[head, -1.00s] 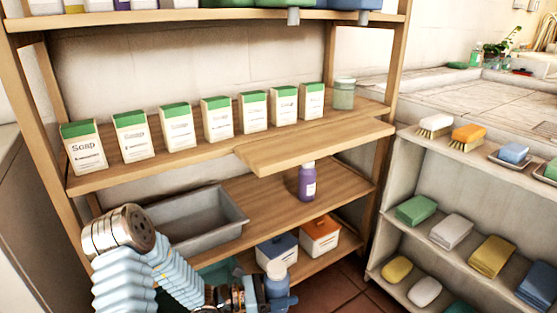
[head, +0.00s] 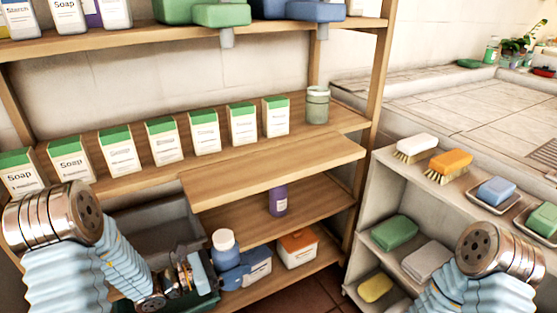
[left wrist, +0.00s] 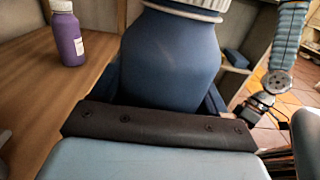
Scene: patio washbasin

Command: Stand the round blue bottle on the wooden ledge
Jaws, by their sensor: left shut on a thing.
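The round blue bottle (head: 226,250) with a white cap is upright in my left gripper (head: 232,278), in front of the lower shelf. In the left wrist view the bottle (left wrist: 170,58) fills the middle between the blue fingers, its top cut off by the frame. The wooden ledge (head: 275,172) is a bare plank that juts from the middle shelf, above and to the right of the bottle. My right arm shows at the lower right of the head view, its gripper out of frame; a small dark part of that gripper (left wrist: 258,108) shows in the left wrist view.
Soap boxes (head: 204,133) and a green jar (head: 317,105) line the shelf behind the ledge. A purple bottle (head: 278,200) stands below the ledge, near an orange-lidded box (head: 297,248). A grey basin (head: 155,232) sits left. A stone shelf (head: 372,205) with brushes and soaps stands right.

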